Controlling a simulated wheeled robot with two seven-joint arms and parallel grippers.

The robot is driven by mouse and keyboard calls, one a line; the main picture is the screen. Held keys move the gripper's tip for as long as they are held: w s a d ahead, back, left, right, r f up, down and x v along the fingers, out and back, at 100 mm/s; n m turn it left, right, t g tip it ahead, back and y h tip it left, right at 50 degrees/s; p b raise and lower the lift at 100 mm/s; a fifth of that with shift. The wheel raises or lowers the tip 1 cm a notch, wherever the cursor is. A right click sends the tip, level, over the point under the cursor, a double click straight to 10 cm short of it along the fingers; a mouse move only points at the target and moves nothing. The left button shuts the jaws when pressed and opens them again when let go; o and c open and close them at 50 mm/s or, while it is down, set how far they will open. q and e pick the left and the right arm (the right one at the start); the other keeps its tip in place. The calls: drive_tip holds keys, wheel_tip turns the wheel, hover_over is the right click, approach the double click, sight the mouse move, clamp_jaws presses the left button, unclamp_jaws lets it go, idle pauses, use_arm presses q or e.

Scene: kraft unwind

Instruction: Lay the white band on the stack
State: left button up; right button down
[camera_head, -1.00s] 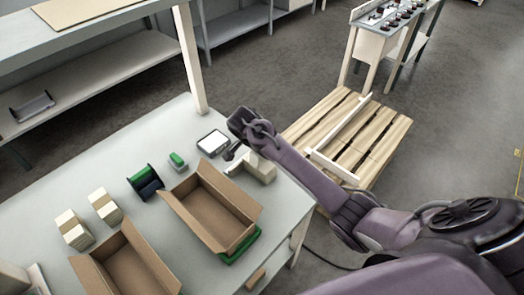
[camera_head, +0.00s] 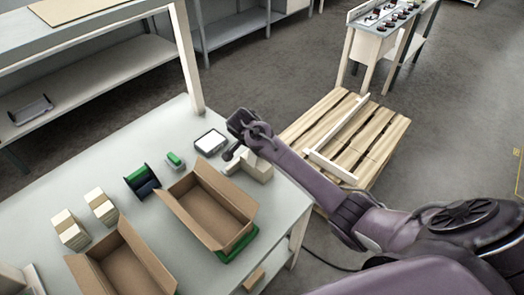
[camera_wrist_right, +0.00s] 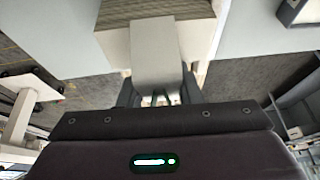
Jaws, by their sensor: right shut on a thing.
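A pale stack (camera_head: 263,172) sits near the right end of the grey table, partly hidden by my right arm. My right gripper (camera_head: 232,154) reaches over the table beside the stack. In the right wrist view, my right gripper (camera_wrist_right: 163,98) is shut on the white band (camera_wrist_right: 165,52), a pale flat strip. The band overlaps the stack in this view, whose layered edge (camera_wrist_right: 150,10) shows at the top. I cannot tell whether the band touches the stack. My left gripper is not in view.
Two open cardboard boxes (camera_head: 212,208) stand at the table's front. Behind them are a dark-framed white-topped device (camera_head: 210,142), a green-topped block (camera_head: 175,160), a green and black spool (camera_head: 142,180) and two small pale stacks (camera_head: 70,232). A wooden pallet (camera_head: 352,140) lies on the floor to the right.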

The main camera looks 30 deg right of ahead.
sight(259, 160)
drive_tip(key=f, duration=0.1)
drive_tip(key=s+f, duration=0.1)
drive_tip(key=a, duration=0.1)
drive_tip(key=shift+s+f, duration=0.25)
drive_tip(key=shift+f, duration=0.15)
drive_tip(key=c, duration=1.2)
unclamp_jaws()
drive_tip(key=shift+o, duration=1.3)
drive_tip(key=shift+w+a+f+g, duration=0.1)
drive_tip(key=shift+w+f+g, duration=0.05)
drive_tip(key=shift+w+g, duration=0.15)
drive_tip(key=shift+s, duration=0.1)
drive_tip(key=shift+t, duration=0.4)
drive_tip(key=r+b, duration=0.1)
drive_tip(key=r, duration=0.2)
drive_tip(key=a+r, duration=0.1)
drive_tip(key=r, duration=0.2)
drive_tip(key=a+r+b, duration=0.1)
drive_tip(key=r, duration=0.2)
drive_tip(key=shift+r+b, duration=0.3)
drive_tip(key=shift+w+r, duration=0.25)
drive_tip(key=shift+r, duration=0.05)
